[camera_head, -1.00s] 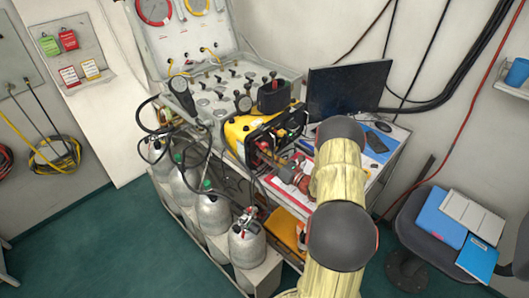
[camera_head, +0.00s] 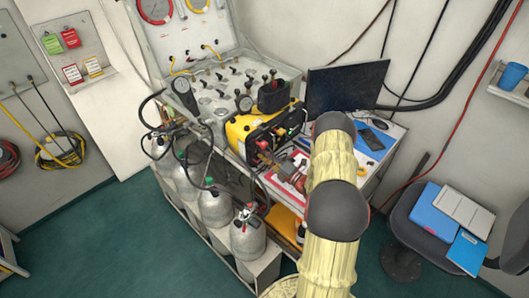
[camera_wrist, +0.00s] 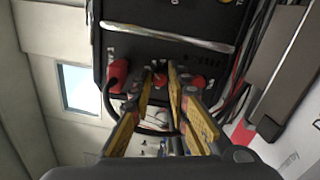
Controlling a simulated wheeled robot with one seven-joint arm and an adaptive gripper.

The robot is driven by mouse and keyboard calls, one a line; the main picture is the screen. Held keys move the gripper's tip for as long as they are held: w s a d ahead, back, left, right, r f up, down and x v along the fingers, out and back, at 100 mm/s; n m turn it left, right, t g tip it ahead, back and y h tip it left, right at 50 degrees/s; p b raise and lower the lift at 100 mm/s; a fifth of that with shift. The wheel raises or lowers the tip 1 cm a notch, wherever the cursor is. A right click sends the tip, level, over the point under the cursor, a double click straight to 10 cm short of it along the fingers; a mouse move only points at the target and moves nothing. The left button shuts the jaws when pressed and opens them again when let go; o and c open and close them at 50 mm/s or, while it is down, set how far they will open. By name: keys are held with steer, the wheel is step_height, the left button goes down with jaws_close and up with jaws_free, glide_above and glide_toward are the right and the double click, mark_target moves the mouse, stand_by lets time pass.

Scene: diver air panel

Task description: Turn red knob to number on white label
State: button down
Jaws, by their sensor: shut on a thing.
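In the wrist view, a black panel (camera_wrist: 160,52) with red knobs is ahead of my gripper (camera_wrist: 162,80). The yellow-padded fingers close around a small red knob (camera_wrist: 160,82) in the middle, which the fingertips partly hide. A larger red knob or plug (camera_wrist: 118,74) sits to the left, and another red part (camera_wrist: 197,82) is just right of the right finger. In the head view, the black and yellow unit (camera_head: 240,131) stands on the bench, its red parts small. I cannot make out the white label or its number.
A dark monitor (camera_head: 345,88) stands right of the unit. Grey gas cylinders (camera_head: 247,238) with hoses stand below the bench front. A chair (camera_head: 402,225) bearing blue folders is at the right. Dark cables hang at the right of the panel in the wrist view. The green floor at lower left is clear.

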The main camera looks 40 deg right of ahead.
steer(key=shift+m+p, duration=0.4)
steer(key=shift+m, duration=0.6)
steer(key=c, duration=1.7)
jaws_free()
steer(key=s, duration=1.2)
steer(key=shift+d+f, duration=0.3)
steer(key=shift+d, duration=0.05)
